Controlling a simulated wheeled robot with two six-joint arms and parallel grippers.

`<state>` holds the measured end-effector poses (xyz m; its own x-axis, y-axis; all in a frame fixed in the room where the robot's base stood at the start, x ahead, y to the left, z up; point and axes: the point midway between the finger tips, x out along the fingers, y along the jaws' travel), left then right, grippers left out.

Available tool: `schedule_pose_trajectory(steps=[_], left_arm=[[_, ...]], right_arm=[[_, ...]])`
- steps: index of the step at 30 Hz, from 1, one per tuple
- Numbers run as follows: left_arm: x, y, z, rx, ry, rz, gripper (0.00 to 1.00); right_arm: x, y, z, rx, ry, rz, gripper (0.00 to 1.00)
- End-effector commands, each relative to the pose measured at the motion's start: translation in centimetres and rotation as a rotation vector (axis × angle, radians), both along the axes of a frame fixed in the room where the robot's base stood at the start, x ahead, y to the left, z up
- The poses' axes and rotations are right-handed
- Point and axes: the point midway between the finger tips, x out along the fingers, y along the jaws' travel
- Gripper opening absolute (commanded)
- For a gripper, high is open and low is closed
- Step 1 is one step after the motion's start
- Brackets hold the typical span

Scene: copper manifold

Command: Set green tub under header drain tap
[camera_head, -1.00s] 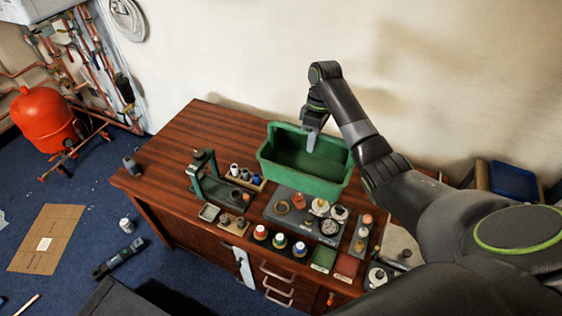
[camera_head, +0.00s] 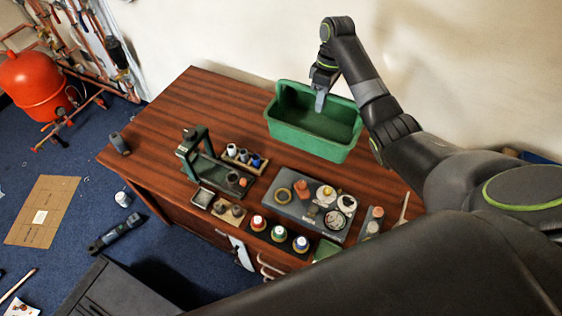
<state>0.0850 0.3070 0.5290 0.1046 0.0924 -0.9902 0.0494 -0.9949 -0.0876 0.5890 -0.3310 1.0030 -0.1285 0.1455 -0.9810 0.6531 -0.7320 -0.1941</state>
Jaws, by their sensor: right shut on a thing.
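The green tub (camera_head: 310,141) is an open rectangular bin, held above the back right of the wooden desk. My right gripper (camera_head: 320,98) reaches down over the tub's far rim and is shut on it. The tub is empty as far as its inside shows. The copper pipework (camera_head: 88,45) of the manifold is on the wall at the upper left, partly cut off by the picture's edge. I cannot make out the header drain tap among the pipes. My left gripper is not in view.
The desk (camera_head: 190,100) holds a green stand (camera_head: 196,152), small bottles and a grey tray (camera_head: 312,212) of parts. A red tank (camera_head: 36,84) stands by the pipes. Cardboard (camera_head: 42,212), a can (camera_head: 123,199) and a dark tool (camera_head: 116,232) lie on the blue carpet.

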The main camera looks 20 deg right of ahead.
Motion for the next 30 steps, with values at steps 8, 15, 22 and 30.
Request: schedule_pose_trajectory(steps=[8, 15, 22, 30], left_arm=[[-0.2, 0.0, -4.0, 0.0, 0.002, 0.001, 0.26], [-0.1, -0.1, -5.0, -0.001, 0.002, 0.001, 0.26], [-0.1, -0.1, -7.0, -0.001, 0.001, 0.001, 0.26], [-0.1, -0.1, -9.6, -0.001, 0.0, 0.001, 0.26]], right_arm=[[0.0, 0.0, -4.0, 0.0, -0.002, 0.001, 0.0], [0.0, 0.0, -5.0, 0.0, -0.002, 0.001, 0.0], [0.0, 0.0, -7.0, 0.0, -0.001, 0.0, 0.0], [0.0, 0.0, -10.5, 0.0, 0.0, 0.001, 0.0]])
